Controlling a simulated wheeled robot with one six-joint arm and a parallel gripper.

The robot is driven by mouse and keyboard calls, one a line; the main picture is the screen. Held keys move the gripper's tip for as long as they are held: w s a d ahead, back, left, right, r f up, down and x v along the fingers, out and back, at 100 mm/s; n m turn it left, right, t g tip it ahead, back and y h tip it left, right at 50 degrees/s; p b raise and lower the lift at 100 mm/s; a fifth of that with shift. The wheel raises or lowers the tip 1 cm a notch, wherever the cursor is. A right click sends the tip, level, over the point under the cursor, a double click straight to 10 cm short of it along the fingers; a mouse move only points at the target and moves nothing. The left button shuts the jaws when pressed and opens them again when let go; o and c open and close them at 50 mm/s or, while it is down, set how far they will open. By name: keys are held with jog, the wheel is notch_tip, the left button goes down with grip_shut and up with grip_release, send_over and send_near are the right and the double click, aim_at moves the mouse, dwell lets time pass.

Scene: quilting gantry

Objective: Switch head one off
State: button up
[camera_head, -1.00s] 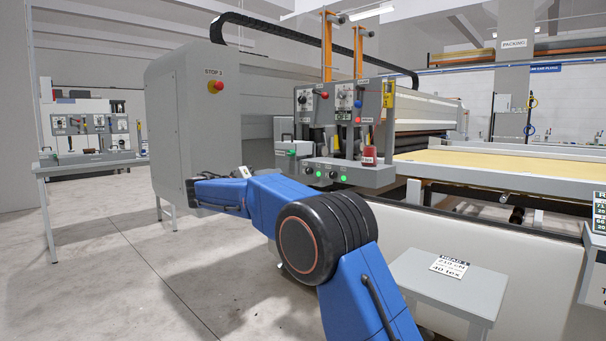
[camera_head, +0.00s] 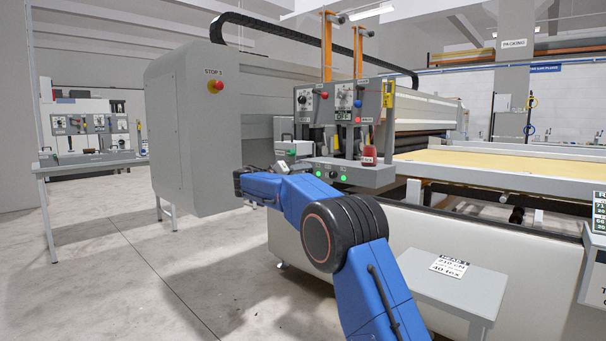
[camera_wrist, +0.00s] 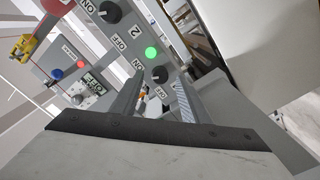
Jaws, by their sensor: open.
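The grey switch panel (camera_head: 372,177) stands at the front of the machine, with two lit green lamps (camera_head: 344,178) on it. In the wrist view, one black knob (camera_wrist: 160,73) with OFF and ON labels lies ahead of and between the fingertips of my gripper (camera_wrist: 160,92). A green lamp (camera_wrist: 151,53) glows beside that knob. The other black knob (camera_wrist: 110,12), by the label 2, is farther up. My gripper is open and empty. I cannot tell whether it touches the knob. In the head view my arm hides part of the panel's left end.
Upper control boxes (camera_head: 344,101) with knobs and buttons are behind. A red stop button (camera_head: 216,87) is on the grey cabinet at left. A small grey table (camera_head: 450,292) stands at front right. The floor at left is clear.

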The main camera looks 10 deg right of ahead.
jog(key=shift+w+d, duration=0.4)
jog(key=shift+d, duration=0.15)
grip_shut()
jog(key=shift+n, duration=0.4)
jog(key=n, duration=1.1)
jog(key=shift+f, duration=0.1)
dwell(0.4)
